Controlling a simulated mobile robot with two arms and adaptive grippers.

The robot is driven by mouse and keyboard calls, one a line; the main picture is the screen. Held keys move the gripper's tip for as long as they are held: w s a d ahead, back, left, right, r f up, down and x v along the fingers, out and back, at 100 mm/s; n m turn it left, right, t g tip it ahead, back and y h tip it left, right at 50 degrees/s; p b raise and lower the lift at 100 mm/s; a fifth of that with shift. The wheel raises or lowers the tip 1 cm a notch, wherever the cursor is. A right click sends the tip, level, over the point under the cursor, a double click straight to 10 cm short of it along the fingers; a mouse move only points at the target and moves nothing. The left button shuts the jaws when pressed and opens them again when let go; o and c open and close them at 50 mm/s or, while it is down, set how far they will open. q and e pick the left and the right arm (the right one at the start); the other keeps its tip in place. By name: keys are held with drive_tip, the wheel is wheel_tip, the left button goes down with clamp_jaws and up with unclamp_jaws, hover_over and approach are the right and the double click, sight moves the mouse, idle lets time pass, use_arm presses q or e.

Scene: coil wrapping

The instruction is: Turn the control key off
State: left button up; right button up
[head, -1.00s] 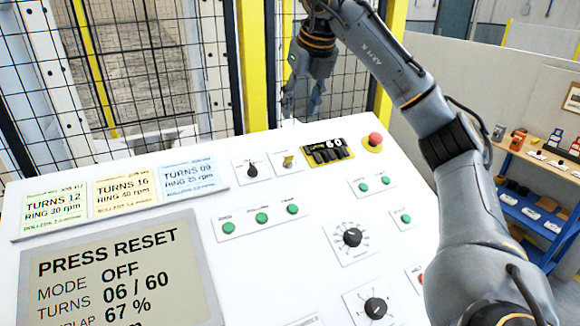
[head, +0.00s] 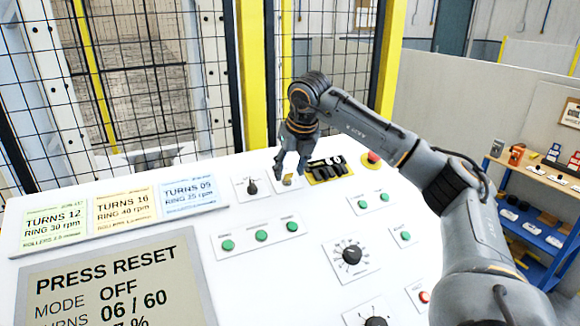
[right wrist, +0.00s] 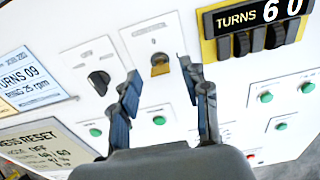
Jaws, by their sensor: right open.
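The control key (head: 288,180) is a small brass-coloured key switch on a white plate in the panel's back row, partly hidden by my gripper in the head view. In the right wrist view the brass key (right wrist: 160,66) shows ahead, between my two fingers. My right gripper (head: 290,170) is open and points down over the key plate. The panel screen (head: 115,285) reads PRESS RESET, MODE OFF. My left gripper is not in view.
A black selector knob (head: 252,187) sits left of the key. A yellow-framed turns counter (head: 328,169) is close on its right, with a red button (head: 372,159) beyond. Green buttons (head: 261,236) lie nearer. A mesh fence (head: 150,80) stands behind the panel.

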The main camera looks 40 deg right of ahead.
drive_tip(key=shift+w+d+f, duration=0.1)
drive_tip(key=shift+w+f, duration=0.05)
drive_tip(key=shift+f, duration=0.2)
clamp_jaws()
